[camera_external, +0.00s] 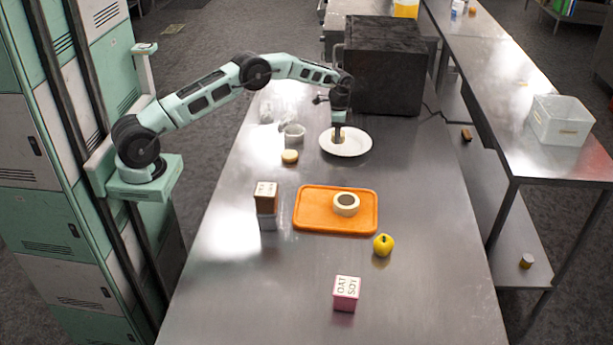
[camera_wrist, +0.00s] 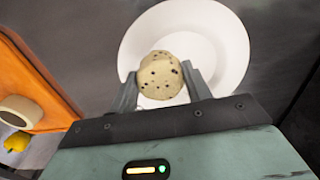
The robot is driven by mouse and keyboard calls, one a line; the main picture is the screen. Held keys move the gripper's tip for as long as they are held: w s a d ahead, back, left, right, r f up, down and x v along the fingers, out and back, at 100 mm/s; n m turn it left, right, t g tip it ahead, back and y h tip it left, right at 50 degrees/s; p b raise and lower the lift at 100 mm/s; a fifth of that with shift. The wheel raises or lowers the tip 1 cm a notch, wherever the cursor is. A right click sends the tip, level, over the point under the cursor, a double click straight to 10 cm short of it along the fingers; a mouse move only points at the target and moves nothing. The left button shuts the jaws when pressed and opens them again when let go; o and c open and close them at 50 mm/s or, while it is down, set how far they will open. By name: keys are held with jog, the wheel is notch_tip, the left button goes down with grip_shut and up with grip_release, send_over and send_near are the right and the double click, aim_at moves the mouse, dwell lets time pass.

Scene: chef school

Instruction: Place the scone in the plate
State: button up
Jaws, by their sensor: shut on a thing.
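The scone (camera_wrist: 160,75) is round and pale with dark specks. It sits between the two fingers of my gripper (camera_wrist: 160,88), which is shut on it. The white plate (camera_wrist: 225,50) lies behind and around the scone in the wrist view. In the external view the plate (camera_external: 357,149) is on the steel table in front of the dark oven, and my gripper (camera_external: 338,136) points down over its left part. A bit of the scone (camera_external: 341,134) shows beside the fingers. I cannot tell whether the scone touches the plate.
A dark oven (camera_external: 385,65) stands close behind the plate. An orange tray (camera_external: 315,215) with a ring, a yellow fruit (camera_external: 383,245) and cartons (camera_external: 346,293) stand nearer.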

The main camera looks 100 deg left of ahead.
notch_tip(320, 180, down, 2)
jog(key=shift+f+p, duration=0.2)
jog(key=shift+p, duration=0.1)
jog(key=shift+f, duration=0.1)
jog(key=shift+f+b, duration=0.35)
jog(key=shift+f, duration=0.05)
jog(key=o, duration=1)
jog(key=shift+c, duration=0.2)
jog(key=shift+r, duration=0.2)
jog(key=shift+r+p, duration=0.35)
jog(key=shift+p, duration=0.05)
notch_tip(320, 180, up, 12)
jog(key=shift+f+b, duration=0.1)
jog(key=shift+b, duration=1.15)
